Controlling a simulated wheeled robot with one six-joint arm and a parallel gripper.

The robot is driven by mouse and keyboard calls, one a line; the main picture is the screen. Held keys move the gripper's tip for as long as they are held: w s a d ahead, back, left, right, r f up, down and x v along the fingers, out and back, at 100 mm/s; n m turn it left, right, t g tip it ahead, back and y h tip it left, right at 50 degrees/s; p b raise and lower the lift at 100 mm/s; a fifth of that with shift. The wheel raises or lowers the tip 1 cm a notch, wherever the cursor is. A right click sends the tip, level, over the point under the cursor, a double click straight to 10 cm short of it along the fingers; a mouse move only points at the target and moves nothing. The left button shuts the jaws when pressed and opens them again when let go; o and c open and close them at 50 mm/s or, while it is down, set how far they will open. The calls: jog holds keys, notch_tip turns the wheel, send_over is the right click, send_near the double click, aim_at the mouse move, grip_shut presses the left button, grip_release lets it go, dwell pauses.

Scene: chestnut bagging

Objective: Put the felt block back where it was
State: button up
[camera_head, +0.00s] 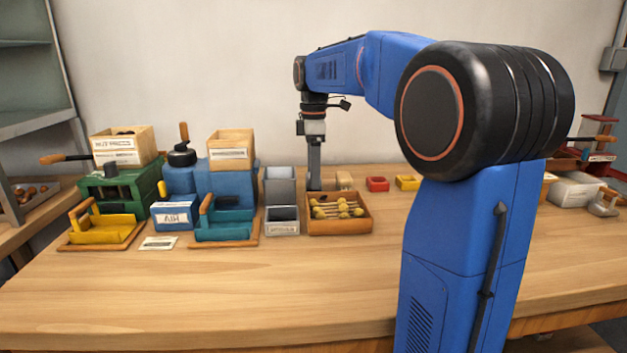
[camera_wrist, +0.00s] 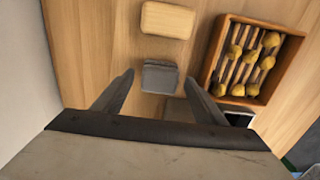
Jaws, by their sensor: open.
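A small grey block (camera_wrist: 160,77), which looks like the felt block, lies on the wooden table in the wrist view. My gripper (camera_wrist: 159,84) is open, with one finger to each side of the block and a gap on both sides. I cannot tell how far the fingertips are above the table. In the head view my gripper (camera_head: 314,184) points straight down behind the wooden tray, and the grey block cannot be made out there. A tan block (camera_wrist: 167,19) lies just beyond the grey one, and it also shows in the head view (camera_head: 344,180).
A wooden tray (camera_head: 312,229) with yellowish chestnuts and slats stands in front of my gripper. A grey bin (camera_head: 282,228) is left of it. Red (camera_head: 377,184) and yellow (camera_head: 408,182) small boxes sit to the right. The table's front is clear.

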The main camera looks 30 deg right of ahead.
notch_tip(320, 180, up, 8)
jog(key=shift+r, duration=0.65)
